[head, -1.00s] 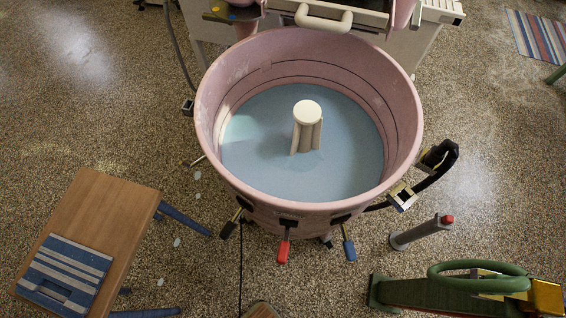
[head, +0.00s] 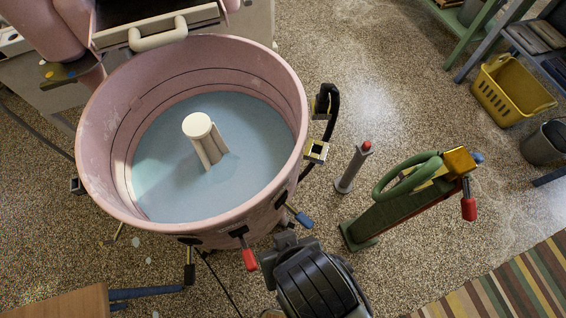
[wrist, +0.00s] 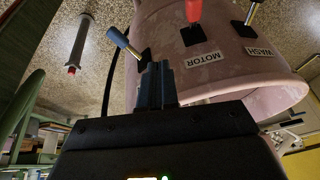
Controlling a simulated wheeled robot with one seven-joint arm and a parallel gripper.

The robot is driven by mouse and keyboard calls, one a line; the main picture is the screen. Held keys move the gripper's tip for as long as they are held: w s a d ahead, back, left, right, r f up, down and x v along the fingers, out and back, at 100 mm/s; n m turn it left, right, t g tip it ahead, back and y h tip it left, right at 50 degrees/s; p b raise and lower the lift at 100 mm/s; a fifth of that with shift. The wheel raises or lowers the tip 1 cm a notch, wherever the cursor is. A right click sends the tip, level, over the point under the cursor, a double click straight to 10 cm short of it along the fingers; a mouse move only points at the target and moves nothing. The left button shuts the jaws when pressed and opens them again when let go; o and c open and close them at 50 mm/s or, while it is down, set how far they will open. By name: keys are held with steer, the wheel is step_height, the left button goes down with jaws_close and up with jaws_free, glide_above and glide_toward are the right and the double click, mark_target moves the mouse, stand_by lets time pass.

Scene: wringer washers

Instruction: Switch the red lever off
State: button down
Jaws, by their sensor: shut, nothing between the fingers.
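The red lever (head: 249,259) hangs from the lower front of the pink washer tub (head: 180,232). In the wrist view the red lever (wrist: 193,10) is at the top edge, partly cut off, beside a label reading MOTOR. A blue-handled lever (head: 300,216) is to its right and a dark-handled lever (head: 189,272) to its left. My gripper (head: 284,240) is just right of the red lever, in front of the tub. In the wrist view its fingers (wrist: 157,82) are shut and empty, below the blue-handled lever (wrist: 121,40). I cannot tell whether they touch anything.
A green stand (head: 400,208) with another red handle (head: 468,209) stands to the right. A grey post (head: 354,168) with a red top is between it and the tub. A yellow basket (head: 510,90) and a striped rug (head: 515,290) are farther right. A wooden table (head: 60,304) is lower left.

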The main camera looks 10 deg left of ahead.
steer(key=s+a+r+n+g+h, duration=0.1)
steer(key=s+a+r+g, duration=0.1)
steer(key=a+r, duration=0.2)
steer(key=a, duration=0.3)
steer(key=shift+s+a+h, duration=0.15)
steer(key=shift+a+h, duration=0.2)
steer(key=shift+h, duration=0.05)
steer(key=shift+f, duration=0.1)
glide_above(247, 258)
step_height(247, 258, down, 12)
steer(key=shift+d+f, duration=0.1)
steer(key=shift+s+d+f, duration=0.15)
steer(key=shift+f, duration=0.6)
steer(key=shift+f, duration=0.15)
